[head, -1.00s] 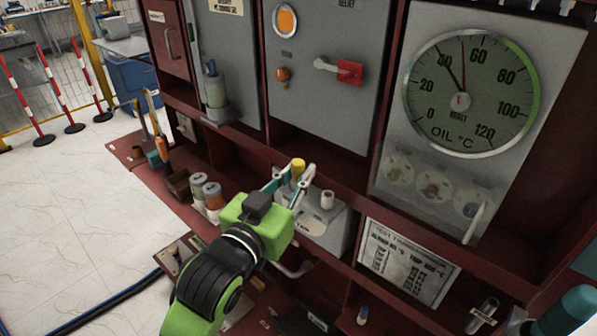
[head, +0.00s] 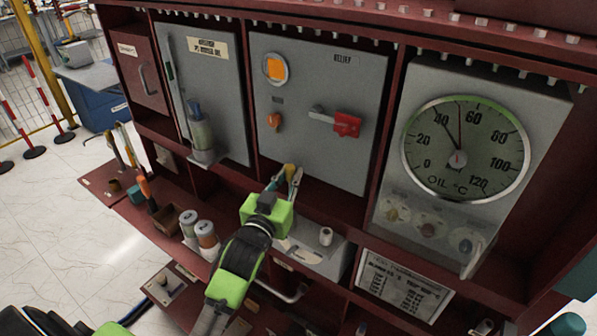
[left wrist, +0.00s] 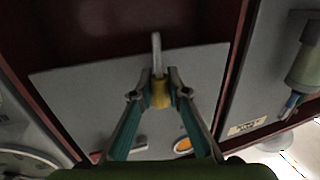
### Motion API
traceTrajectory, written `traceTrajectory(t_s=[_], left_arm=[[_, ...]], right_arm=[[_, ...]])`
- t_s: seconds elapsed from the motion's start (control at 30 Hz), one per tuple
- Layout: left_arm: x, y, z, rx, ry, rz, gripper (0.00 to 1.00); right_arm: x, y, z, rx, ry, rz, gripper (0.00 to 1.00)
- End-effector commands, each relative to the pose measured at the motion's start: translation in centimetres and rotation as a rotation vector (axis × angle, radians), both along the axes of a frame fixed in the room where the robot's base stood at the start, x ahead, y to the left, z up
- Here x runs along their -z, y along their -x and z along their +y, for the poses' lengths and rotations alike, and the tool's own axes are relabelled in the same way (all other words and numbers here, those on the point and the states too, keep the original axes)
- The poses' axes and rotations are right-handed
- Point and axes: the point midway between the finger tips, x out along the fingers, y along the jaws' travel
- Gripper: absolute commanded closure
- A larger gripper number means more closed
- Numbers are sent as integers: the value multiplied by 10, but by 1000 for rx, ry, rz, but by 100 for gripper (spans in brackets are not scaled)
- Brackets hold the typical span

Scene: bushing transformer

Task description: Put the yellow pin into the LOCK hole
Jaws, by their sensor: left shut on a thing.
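The yellow pin (head: 289,171) is in my left gripper (head: 284,180), in front of the lower part of the RELIEF panel (head: 362,165). In the left wrist view the left gripper (left wrist: 160,88) is shut on the pin's yellow part (left wrist: 160,94). A grey shaft (left wrist: 157,55) sticks out beyond the fingertips. The panel carries a red handle (head: 346,124), an orange knob (head: 274,120) and an orange indicator (head: 275,68). I cannot make out the LOCK hole; small labels are unreadable. My right gripper is not in view.
Below the gripper is a grey box (head: 332,257) with a white cylinder (head: 326,236). Two cans (head: 206,234) stand to the left on the red shelf. A large oil gauge (head: 465,150) is at the right. A cabinet frame edge surrounds the panel.

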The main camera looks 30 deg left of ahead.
Motion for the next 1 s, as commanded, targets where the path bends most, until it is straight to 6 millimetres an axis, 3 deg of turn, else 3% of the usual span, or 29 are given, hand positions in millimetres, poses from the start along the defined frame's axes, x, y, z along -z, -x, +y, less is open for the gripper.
traceTrajectory(t_s=[0.2,0.53,1.0], left_arm=[[1,0,1,-1,0,-1,100],[-1,0,0,0,1,0,100],[45,0,0,-1,0,0,100]], right_arm=[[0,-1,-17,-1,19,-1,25],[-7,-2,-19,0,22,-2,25],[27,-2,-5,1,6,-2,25]])
